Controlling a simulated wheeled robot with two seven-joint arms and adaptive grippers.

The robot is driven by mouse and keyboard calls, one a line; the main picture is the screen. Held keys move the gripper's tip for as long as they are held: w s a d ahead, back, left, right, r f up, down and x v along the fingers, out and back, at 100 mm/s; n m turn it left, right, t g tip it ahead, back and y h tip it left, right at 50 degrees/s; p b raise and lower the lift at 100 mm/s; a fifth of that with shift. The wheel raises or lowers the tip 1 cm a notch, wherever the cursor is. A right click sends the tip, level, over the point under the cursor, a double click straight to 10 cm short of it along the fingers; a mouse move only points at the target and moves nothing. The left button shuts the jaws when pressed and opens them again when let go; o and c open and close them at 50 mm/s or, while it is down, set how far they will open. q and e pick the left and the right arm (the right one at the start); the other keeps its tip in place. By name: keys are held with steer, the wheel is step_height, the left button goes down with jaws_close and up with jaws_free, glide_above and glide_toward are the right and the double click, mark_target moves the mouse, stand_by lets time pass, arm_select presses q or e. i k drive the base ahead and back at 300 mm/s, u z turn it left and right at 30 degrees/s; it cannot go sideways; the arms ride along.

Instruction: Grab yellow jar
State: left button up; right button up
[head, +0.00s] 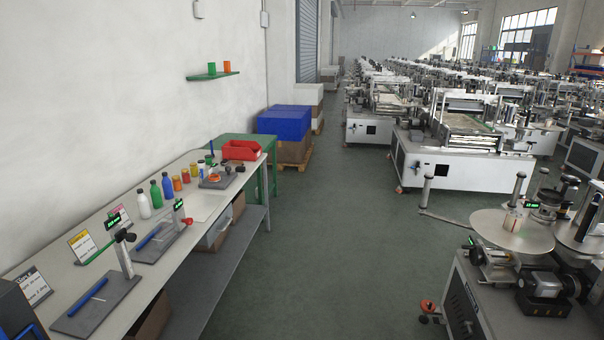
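A small yellow jar (185,175) stands upright on the long workbench (205,206) along the left wall. It is in a row of containers, with an orange jar (177,183) in front of it and another orange-toned jar (193,169) behind it. A pale container with a yellowish look (201,166) stands at the far end of the row; its exact colour is too small to tell. Neither of my grippers shows in the head view.
Measuring stands (122,256) and sign cards (83,246) occupy the near bench. A red bin (241,150) sits beyond. The aisle floor (310,240) is clear; labelling machines (465,150) line the right.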

mark_target(194, 167)
steer(key=z, duration=0.25)
steer(key=i, duration=3.85)
steer(key=u, duration=0.65)
steer(key=i, duration=1)
steer(key=u, duration=2)
steer(key=i, duration=0.9)
steer(key=u, duration=0.6)
